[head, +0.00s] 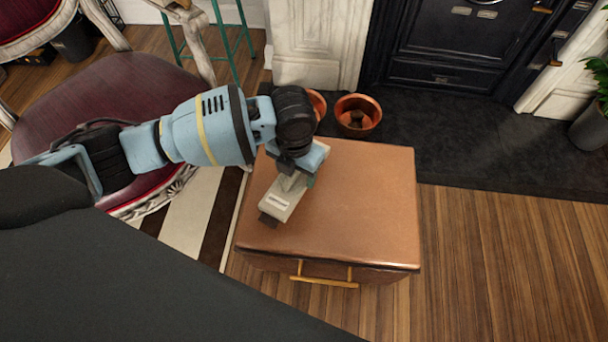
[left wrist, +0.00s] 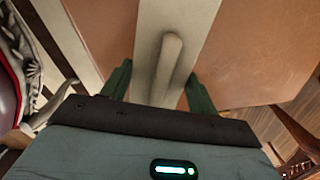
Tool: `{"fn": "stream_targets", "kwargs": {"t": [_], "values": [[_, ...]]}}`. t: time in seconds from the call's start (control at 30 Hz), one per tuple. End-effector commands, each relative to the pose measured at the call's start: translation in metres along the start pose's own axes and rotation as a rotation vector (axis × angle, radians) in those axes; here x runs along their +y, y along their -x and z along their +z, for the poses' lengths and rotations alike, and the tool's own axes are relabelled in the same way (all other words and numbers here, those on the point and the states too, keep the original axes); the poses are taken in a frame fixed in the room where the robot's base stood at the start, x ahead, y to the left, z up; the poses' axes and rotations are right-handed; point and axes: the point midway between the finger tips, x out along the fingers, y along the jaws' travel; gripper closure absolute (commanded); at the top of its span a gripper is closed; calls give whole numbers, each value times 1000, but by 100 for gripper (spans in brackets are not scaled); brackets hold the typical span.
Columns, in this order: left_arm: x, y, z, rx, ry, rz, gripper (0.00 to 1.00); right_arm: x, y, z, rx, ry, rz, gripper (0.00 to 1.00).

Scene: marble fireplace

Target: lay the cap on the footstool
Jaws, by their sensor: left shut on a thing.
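The footstool appears to be the tan-brown, box-like piece (head: 360,205) with a smooth flat top and a brass handle on its front. My left gripper (head: 297,180) is over the left part of this top, pointing down. It is shut on a pale beige piece (head: 284,200), which I take to be the cap; it has a small light label and a dark end. In the left wrist view, the green fingers (left wrist: 160,88) stand on both sides of the beige piece's raised ridge (left wrist: 168,62). I cannot tell whether the piece touches the top. My right gripper is out of view.
Two copper pots, one (head: 358,115) in clear view, stand behind the footstool on the dark hearth (head: 470,150). A dark red chair (head: 110,85) is at the left. A potted plant (head: 592,120) stands at the right. The wooden floor (head: 500,260) to the right is clear.

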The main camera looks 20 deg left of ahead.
Motion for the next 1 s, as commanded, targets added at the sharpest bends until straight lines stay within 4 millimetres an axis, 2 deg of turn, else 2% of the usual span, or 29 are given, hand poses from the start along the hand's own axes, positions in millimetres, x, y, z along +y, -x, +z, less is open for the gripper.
{"fn": "stream_targets", "kwargs": {"t": [0.27, 0.4, 0.53, 0.63, 1.0], "values": [[-3, 0, 7, -1, 1, 0, 63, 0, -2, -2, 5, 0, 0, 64], [-8, -3, 19, 0, 1, 0, 63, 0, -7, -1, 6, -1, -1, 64], [-7, -27, 16, 5, 0, 1, 63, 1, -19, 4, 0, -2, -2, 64], [-6, -38, 17, 3, 0, 2, 63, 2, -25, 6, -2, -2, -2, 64], [-6, -38, 17, -1, 0, 2, 63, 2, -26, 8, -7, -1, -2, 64]]}}
